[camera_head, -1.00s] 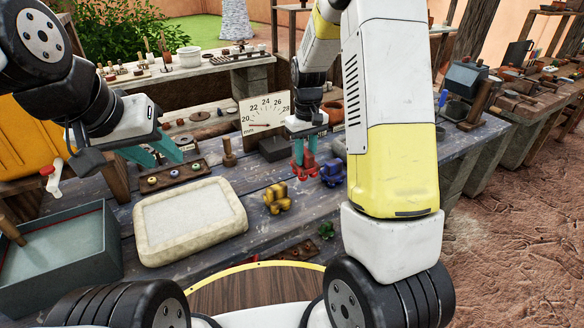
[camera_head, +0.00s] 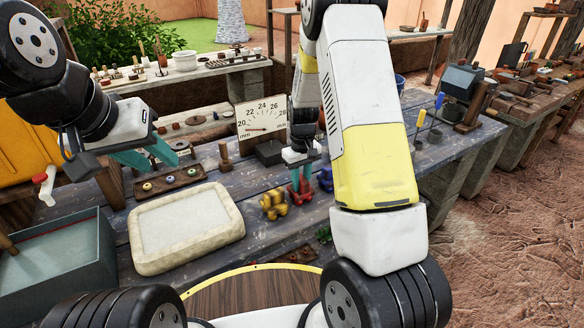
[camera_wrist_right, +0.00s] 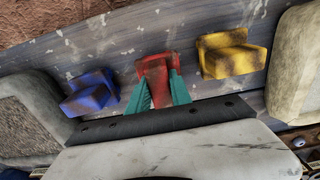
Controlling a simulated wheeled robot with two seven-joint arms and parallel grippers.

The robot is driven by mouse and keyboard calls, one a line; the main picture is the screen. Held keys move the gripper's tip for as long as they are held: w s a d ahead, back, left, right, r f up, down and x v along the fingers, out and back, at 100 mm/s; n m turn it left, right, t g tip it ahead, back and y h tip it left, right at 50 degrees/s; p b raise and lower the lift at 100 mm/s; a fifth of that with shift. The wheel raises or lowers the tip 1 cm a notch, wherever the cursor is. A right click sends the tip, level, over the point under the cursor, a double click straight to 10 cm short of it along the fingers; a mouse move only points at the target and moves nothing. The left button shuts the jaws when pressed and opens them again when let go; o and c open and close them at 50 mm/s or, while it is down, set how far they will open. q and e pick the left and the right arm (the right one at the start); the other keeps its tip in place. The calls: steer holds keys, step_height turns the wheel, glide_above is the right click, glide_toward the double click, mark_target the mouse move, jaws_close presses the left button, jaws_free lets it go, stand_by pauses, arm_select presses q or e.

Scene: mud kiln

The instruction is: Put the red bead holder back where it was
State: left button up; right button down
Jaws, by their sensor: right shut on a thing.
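The red bead holder (camera_head: 299,194) is held in my right gripper (camera_head: 301,177), whose teal fingers are shut on it. In the right wrist view the red holder (camera_wrist_right: 157,66) is between the green fingers (camera_wrist_right: 158,88), with the yellow holder (camera_wrist_right: 231,55) on the right and the blue holder (camera_wrist_right: 90,92) on the left. In the head view the yellow holder (camera_head: 273,205) stands just left of the red one. The blue holder (camera_head: 325,180) is partly hidden by my right arm. I cannot tell whether the red holder touches the table. My left gripper (camera_head: 155,156) is open and empty.
A pale framed slab (camera_head: 188,224) lies on the blue-grey table, left of the holders. A grey tray (camera_head: 60,258) is at left. A small green piece (camera_head: 323,235) lies near the table's front.

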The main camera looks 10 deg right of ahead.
steer(key=shift+f, duration=0.1)
steer(key=c, duration=1.2)
jaws_free()
steer(key=shift+o, duration=0.2)
step_height(320, 180, up, 12)
steer(key=s+a+r+m+t+y, duration=0.1)
steer(key=s+r+m+t+y, duration=0.15)
steer(key=s+r, duration=1.05)
steer(key=s+a+r+t, duration=0.1)
steer(key=s+r+t, duration=0.2)
steer(key=s, duration=0.8)
steer(key=shift+s+r+m+t, duration=0.15)
steer(key=shift+r+m+t, duration=0.25)
steer(key=shift+r, duration=0.45)
steer(key=shift+a, duration=0.1)
